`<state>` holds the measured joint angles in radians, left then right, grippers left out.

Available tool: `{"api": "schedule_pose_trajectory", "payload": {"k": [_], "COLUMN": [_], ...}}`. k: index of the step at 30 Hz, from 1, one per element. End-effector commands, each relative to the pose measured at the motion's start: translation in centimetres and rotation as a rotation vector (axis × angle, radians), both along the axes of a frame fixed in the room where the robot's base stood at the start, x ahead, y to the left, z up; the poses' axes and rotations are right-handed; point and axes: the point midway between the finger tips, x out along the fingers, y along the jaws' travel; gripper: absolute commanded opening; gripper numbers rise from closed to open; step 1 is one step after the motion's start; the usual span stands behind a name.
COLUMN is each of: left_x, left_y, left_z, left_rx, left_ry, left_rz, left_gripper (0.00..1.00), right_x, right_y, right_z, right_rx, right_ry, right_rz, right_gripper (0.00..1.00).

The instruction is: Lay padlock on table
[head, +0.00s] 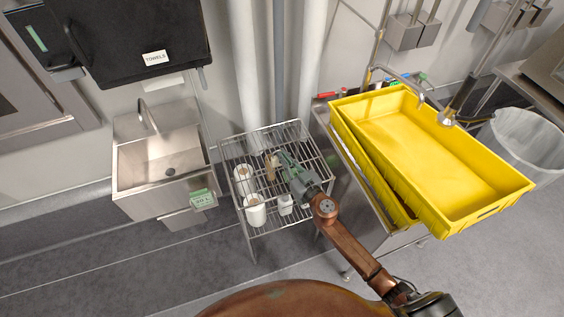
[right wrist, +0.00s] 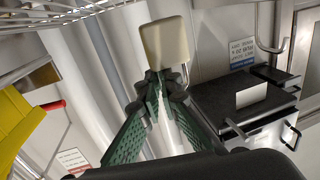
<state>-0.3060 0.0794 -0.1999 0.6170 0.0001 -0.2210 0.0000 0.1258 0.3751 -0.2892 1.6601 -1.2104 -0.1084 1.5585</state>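A beige, block-like thing (right wrist: 165,42) with rounded corners sits at the fingertips of my right gripper (right wrist: 156,82) in the right wrist view. The gripper and arm hide part of the rack. My left gripper is not in view.
White rolls or cups (head: 255,211) and a white bottle (head: 285,204) stand on the rack. A steel sink (head: 165,165) is to its left. A large yellow crate (head: 435,160) is to its right. A black towel dispenser (head: 135,40) hangs at upper left.

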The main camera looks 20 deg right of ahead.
Motion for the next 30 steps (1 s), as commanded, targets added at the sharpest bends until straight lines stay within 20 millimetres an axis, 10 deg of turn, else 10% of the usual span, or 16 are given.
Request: {"api": "schedule_pose_trajectory", "payload": {"k": [7,23,30], "left_x": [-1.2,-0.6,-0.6], "left_y": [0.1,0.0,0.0], "left_z": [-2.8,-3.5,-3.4], "left_rx": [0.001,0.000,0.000], "left_ry": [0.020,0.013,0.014], "left_rz": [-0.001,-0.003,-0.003], "left_gripper": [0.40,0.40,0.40], "right_x": [0.6,0.5,0.5], "right_y": [-0.2,-0.1,-0.1], "right_z": [-3.6,-4.2,-4.1], "right_rx": [-0.002,0.001,0.000], "right_ry": [0.004,0.001,0.001], "right_rz": [0.000,0.000,0.000], "right_gripper": [0.00,0.00,0.18]}}
